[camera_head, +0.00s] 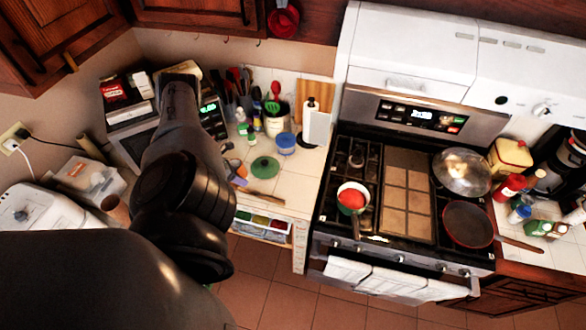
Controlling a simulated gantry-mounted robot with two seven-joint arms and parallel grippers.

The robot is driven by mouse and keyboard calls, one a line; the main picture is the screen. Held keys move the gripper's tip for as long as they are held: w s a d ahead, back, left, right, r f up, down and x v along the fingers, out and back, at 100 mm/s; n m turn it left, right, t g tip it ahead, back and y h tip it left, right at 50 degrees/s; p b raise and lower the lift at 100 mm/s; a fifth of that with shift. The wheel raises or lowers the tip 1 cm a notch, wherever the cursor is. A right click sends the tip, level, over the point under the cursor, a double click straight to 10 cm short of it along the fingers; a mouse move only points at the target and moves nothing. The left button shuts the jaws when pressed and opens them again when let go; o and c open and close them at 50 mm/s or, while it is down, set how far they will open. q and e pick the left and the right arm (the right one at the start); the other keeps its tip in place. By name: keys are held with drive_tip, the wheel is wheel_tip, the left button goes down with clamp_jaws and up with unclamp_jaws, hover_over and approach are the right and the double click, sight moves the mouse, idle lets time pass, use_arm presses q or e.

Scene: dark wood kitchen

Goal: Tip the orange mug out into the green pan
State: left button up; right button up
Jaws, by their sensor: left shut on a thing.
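My left arm rises from the bottom left and covers much of the counter. My left gripper (233,168) shows only in small part past the arm, over the counter. It is shut on what looks like the orange mug (240,170), though the fingers are mostly hidden and the mug's tilt cannot be told. The small green pan (345,209) stands on the stove's left burners, to the right of the gripper and well apart from it. Its inside is pale with something red in it, and its handle points to the front. My right gripper is not in view.
A dark frying pan (468,224) and a lidded pan (462,172) occupy the right burners.

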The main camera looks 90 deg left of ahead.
use_arm(q)
drive_tip(key=w+d+m+h+b, duration=0.1)
drive_tip(key=w+d+b, duration=0.3)
drive_tip(key=w, duration=1.1)
drive_tip(key=w+d+m+h+b, duration=0.2)
drive_tip(key=w+d+m+b, duration=0.2)
drive_tip(key=w, duration=1.2)
drive_tip(key=w+d+m+h+b, duration=0.2)
drive_tip(key=w+d+b, duration=0.4)
drive_tip(key=w, duration=1)
drive_tip(key=shift+d+m+g+b, duration=0.15)
drive_tip(key=shift+m+g+b, duration=0.35)
drive_tip(key=shift+b, duration=1.15)
idle(3.3)
